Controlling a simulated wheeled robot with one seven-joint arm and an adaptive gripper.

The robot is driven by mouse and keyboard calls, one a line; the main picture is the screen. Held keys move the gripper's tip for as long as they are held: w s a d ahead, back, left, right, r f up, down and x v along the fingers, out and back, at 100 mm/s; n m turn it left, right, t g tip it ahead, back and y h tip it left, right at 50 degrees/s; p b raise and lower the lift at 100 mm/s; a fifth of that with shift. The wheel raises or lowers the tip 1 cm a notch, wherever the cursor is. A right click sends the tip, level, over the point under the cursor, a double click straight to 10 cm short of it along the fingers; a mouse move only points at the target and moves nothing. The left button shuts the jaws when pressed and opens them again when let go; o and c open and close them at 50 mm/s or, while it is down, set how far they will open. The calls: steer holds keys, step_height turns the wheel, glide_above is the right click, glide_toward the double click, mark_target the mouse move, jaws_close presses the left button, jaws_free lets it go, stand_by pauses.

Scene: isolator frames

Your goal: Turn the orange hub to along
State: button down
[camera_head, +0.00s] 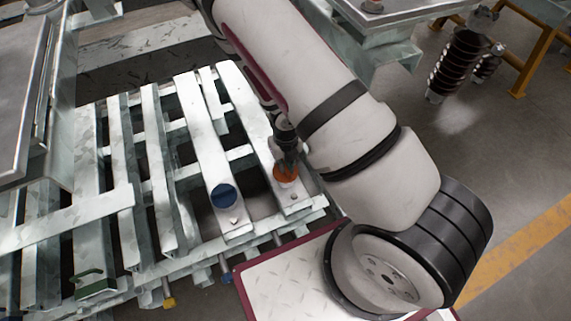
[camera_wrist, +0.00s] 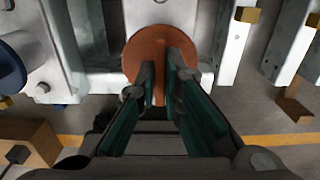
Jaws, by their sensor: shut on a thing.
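The orange hub (camera_head: 287,173) is a round disc on the front end of the right-hand galvanised rail. In the wrist view the orange hub (camera_wrist: 133,58) shows face-on, with a raised bar across its middle running up and down the picture. My gripper (camera_head: 287,153) is at the hub. In the wrist view my gripper (camera_wrist: 168,80) has its two fingers on either side of the bar, shut on it. The fingers hide part of the hub's lower face. A blue hub (camera_head: 223,195) sits on the neighbouring rail to the left.
Galvanised rails and cross bars (camera_head: 155,150) form the frame, with open gaps between them. A yellow line (camera_head: 520,243) crosses the floor.

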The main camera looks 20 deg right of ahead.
mark_target(286, 166)
steer(key=c, duration=1.7)
jaws_free()
steer(key=shift+r, duration=5.95)
